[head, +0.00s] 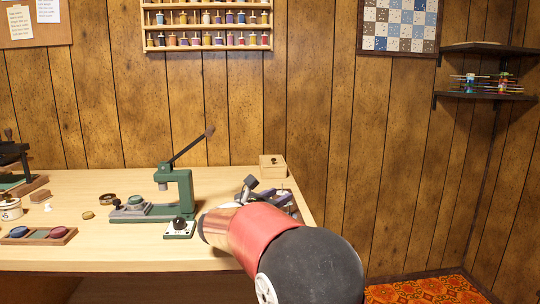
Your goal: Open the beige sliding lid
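A small beige box (277,173) stands at the back right of the table, near the wall. My arm reaches in from the lower right. My gripper (248,188) shows as a dark grey shape just in front of the box and to its left. It is partly hidden by my arm, and I cannot tell whether its fingers are apart or touch the box.
A green lever press (180,188) stands left of my gripper. A green-and-white base with a black knob (179,227) is at the table's front. The table's right edge is close to the box.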

